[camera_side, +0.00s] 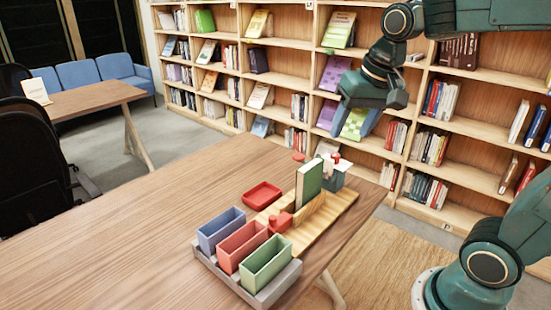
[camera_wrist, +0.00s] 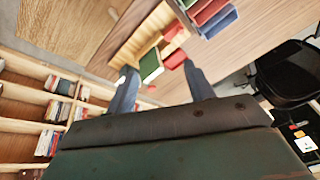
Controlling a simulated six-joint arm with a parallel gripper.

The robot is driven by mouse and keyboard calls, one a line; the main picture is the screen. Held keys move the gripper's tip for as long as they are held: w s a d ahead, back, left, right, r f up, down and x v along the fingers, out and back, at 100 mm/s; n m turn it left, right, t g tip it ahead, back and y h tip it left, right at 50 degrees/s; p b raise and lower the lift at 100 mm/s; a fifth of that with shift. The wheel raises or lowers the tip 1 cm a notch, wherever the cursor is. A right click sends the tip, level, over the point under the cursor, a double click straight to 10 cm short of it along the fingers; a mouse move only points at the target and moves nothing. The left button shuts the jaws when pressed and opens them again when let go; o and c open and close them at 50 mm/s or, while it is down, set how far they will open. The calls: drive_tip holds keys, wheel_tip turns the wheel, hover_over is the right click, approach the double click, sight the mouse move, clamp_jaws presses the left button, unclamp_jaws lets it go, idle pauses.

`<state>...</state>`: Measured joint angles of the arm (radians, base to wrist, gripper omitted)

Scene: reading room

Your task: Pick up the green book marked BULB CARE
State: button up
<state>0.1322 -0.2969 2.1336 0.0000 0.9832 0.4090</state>
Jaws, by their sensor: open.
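The green book (camera_side: 309,184) stands upright in a light wooden rack (camera_side: 335,210) on the table; no lettering on it can be read. It also shows in the wrist view (camera_wrist: 151,66), between my finger lines and nearer the left finger. My gripper (camera_side: 352,124) is open and empty, high above and to the right of the book in the side view. Its two blue-grey fingers also show in the wrist view (camera_wrist: 160,72), spread apart. Nothing is between them at their own height.
Blue (camera_side: 221,231), red (camera_side: 242,247) and green (camera_side: 265,263) bins stand in a grey tray at the rack's front. A red dish (camera_side: 262,195) lies left of the rack. A grey-green container (camera_side: 335,181) stands close behind the book. The table's left side is clear.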

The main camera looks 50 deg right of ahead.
drive_tip(key=w+d+f+m+g, duration=0.1)
drive_tip(key=w+d+f+m, duration=0.1)
drive_tip(key=w+d+m, duration=0.3)
drive_tip(key=w+d+f+m+g, duration=0.1)
drive_tip(key=w+d+f, duration=0.1)
drive_tip(key=w, duration=0.4)
drive_tip(key=m+g, duration=0.2)
drive_tip(key=m, duration=0.4)
hover_over(311, 164)
wheel_tip(311, 164, down, 9)
drive_tip(key=shift+w+d+r+y, duration=0.1)
drive_tip(key=shift+d+r+y, duration=0.1)
drive_tip(key=shift+d+y, duration=0.1)
drive_tip(key=shift+f, duration=0.15)
wheel_tip(311, 164, down, 8)
drive_tip(key=shift+a+r, duration=0.1)
drive_tip(key=shift+f, duration=0.25)
drive_tip(key=shift+a+f, duration=0.2)
drive_tip(key=shift+f, duration=2.4)
